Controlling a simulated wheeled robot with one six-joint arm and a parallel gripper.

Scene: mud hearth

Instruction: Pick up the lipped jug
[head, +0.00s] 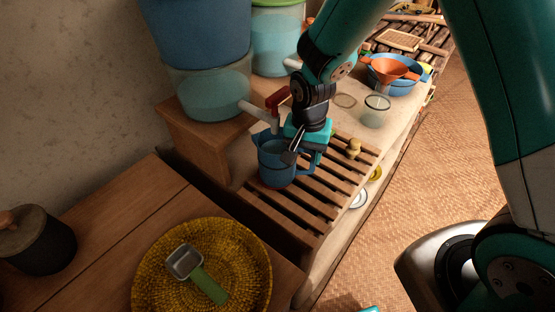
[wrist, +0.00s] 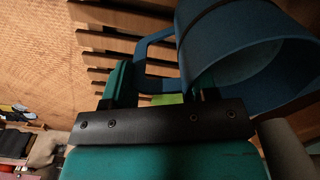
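The lipped jug (head: 275,165) is blue and stands upright on the slatted wooden rack (head: 313,205). Its pouring lip points left and its handle is on the right in the head view. My gripper (head: 305,155) is over the jug's right side, pointing down, one finger near the mouth and the other beyond the handle. In the wrist view the jug (wrist: 250,70) fills the upper right, and its handle reaches in between the spread fingers of my gripper (wrist: 163,88). The fingers look apart, not closed on the handle. Exact contact is hidden.
A tap (head: 258,110) with a red lever, on a water container (head: 210,90), is close behind the jug. A woven tray (head: 150,265) with a green-handled scoop (head: 205,280) is in front.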

